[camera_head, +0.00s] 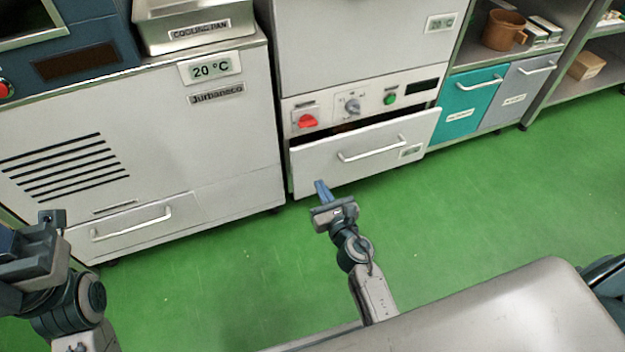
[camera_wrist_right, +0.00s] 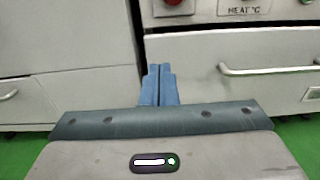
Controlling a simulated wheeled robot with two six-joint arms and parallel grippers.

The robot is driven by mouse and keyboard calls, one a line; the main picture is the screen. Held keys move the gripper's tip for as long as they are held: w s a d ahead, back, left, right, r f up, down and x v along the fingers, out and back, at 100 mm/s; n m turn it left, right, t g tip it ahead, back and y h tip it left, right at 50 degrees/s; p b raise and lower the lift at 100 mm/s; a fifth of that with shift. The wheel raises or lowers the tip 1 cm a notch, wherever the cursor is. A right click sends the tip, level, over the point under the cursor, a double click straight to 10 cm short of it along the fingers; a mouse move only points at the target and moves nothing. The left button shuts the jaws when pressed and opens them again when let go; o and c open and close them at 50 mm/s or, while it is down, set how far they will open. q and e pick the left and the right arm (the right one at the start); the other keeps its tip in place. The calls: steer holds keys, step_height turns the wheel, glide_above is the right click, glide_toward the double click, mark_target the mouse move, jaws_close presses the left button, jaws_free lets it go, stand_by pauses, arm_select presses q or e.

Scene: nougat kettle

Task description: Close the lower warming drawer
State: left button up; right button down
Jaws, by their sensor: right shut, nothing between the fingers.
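The lower warming drawer (camera_head: 362,152) is the white front with a bar handle under the control panel in the head view. It stands out a little from the cabinet, with a dark gap along its top edge. It also shows in the right wrist view (camera_wrist_right: 210,91), with its handle at the right. My right gripper (camera_head: 321,189) is shut and empty, in front of the drawer's lower left part. In the wrist view its blue fingers (camera_wrist_right: 159,84) are together; whether they touch the front cannot be told. My left gripper (camera_head: 30,250) is at the left edge, its fingertips not clear.
The control panel (camera_head: 365,102) with red, grey and green knobs is above the drawer. The cooling unit (camera_head: 150,135) with its own handled drawer stands left. Teal (camera_head: 468,105) and grey bins (camera_head: 520,90) are on the right. Green floor (camera_head: 480,200) is free in front.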

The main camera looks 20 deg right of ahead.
mark_target(302, 149)
steer(key=w, duration=1.2)
steer(key=shift+a, duration=0.4)
